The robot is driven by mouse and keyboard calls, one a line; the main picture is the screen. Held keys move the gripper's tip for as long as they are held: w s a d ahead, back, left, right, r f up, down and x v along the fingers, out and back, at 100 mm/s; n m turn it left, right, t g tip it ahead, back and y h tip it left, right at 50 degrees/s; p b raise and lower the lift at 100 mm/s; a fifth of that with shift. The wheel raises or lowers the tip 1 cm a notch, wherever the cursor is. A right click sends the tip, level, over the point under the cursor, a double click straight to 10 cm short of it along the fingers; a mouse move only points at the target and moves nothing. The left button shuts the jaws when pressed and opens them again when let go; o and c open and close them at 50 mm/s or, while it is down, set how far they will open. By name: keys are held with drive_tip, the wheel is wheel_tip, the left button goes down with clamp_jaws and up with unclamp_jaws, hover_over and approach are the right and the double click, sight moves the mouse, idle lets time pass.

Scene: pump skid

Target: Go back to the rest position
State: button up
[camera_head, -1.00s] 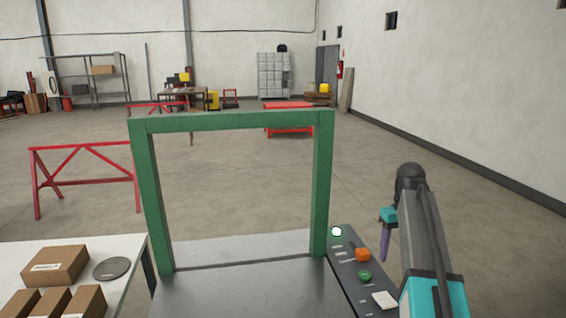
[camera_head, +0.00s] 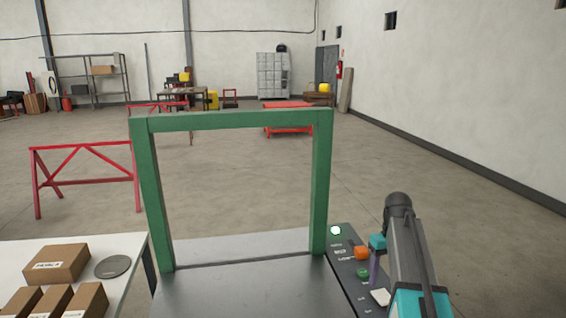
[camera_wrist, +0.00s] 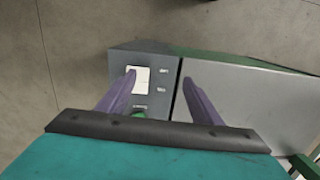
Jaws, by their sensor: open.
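My gripper (camera_head: 374,268) is at the right in the head view, close to the control panel (camera_head: 347,291). In the wrist view my gripper (camera_wrist: 160,82) shows two purple fingers spread apart with nothing between them. Below them in that view are the panel's white rocker switch (camera_wrist: 138,80) and part of a green button (camera_wrist: 138,114). In the head view the panel bears a lit white-green lamp (camera_head: 335,230), an orange knob (camera_head: 361,252), a green button (camera_head: 362,273) and the white switch (camera_head: 380,297). I cannot tell if the fingers touch anything.
A green frame (camera_head: 151,190) stands over a dark grey surface (camera_head: 240,295) left of the panel. A white table (camera_head: 115,247) at the lower left holds several cardboard boxes (camera_head: 57,263) and a grey disc (camera_head: 113,266). A red trestle (camera_head: 85,182) stands behind. Open floor lies to the right.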

drive_tip(key=s+a+f+g, duration=0.1)
drive_tip(key=s+a+f, duration=0.3)
drive_tip(key=f, duration=0.6)
drive_tip(key=s+a+f+m+g, duration=0.1)
drive_tip(key=s+a+f, duration=0.1)
drive_tip(key=s+f, duration=0.5)
drive_tip(key=s+a+f, duration=0.3)
drive_tip(key=f, duration=0.9)
drive_tip(key=s+a+f+g, duration=0.1)
drive_tip(key=s+a+f, duration=0.1)
drive_tip(key=s+f, duration=0.55)
drive_tip(key=s+a+f+m+g, duration=0.15)
drive_tip(key=s+f, duration=0.25)
drive_tip(key=s, duration=0.7)
drive_tip(key=s+a+f+n, duration=0.1)
drive_tip(key=s+a+f, duration=0.2)
drive_tip(key=s+f, duration=0.45)
wheel_tip(320, 180, down, 8)
drive_tip(key=s+b, duration=0.1)
drive_tip(key=b, duration=0.9)
drive_tip(key=shift+d+g, duration=0.25)
drive_tip(key=shift+g, duration=0.1)
drive_tip(key=shift+s, duration=0.1)
drive_tip(key=c, duration=0.7)
drive_tip(key=shift+a, duration=0.1)
